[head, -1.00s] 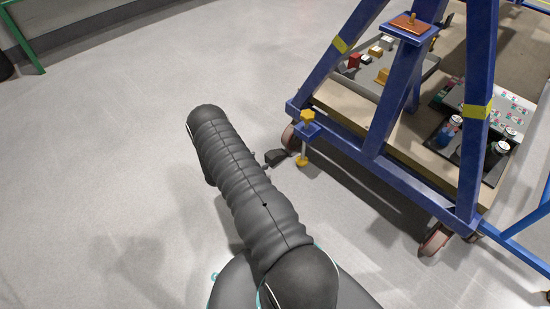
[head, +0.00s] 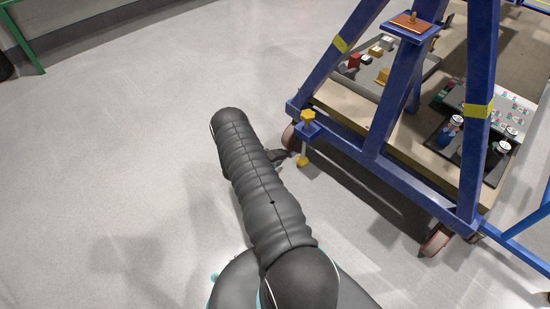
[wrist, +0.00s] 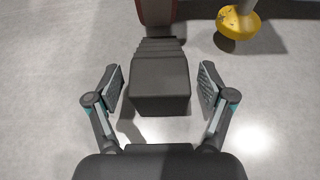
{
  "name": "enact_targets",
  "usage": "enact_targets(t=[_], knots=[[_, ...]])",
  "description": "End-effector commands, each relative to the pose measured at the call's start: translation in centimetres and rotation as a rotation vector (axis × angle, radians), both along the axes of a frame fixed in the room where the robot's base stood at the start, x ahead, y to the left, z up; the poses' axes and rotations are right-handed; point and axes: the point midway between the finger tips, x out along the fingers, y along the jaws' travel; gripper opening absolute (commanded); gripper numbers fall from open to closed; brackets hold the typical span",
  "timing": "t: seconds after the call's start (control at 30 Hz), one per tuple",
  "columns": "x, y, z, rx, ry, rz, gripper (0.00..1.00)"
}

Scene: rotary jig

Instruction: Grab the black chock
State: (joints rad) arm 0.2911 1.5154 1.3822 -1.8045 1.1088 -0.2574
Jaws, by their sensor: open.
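The black chock (wrist: 160,85) is a dark block with a stepped, ridged far end. In the wrist view it lies on the floor against a caster wheel (wrist: 158,12). My gripper (wrist: 160,88) is open, with one finger on each side of the chock. The left finger is close to the chock's side and the right gap is a little wider. In the head view my arm hides most of the chock, and only a dark bit (head: 277,155) shows beside the arm near the wheel.
A yellow foot (wrist: 238,25) of the blue frame (head: 372,145) stands right of the wheel. The frame's wooden deck (head: 440,165) carries trays with small parts and bottles. A second caster (head: 436,240) is at the near right. The floor at left is clear.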

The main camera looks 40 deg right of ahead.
Motion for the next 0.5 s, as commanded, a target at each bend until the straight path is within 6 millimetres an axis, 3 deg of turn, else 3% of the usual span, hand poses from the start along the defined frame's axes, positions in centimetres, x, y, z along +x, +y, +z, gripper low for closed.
enact_targets(t=[0.03, 0.3, 0.5], knots=[[0.00, 0.01, 0.00, 0.000, 0.000, 0.000, 0.74], [0.00, 0.03, 0.01, 0.000, 0.000, 0.000, 0.06], [0.03, 0.02, 0.07, -0.001, -0.001, 0.000, 0.05]])
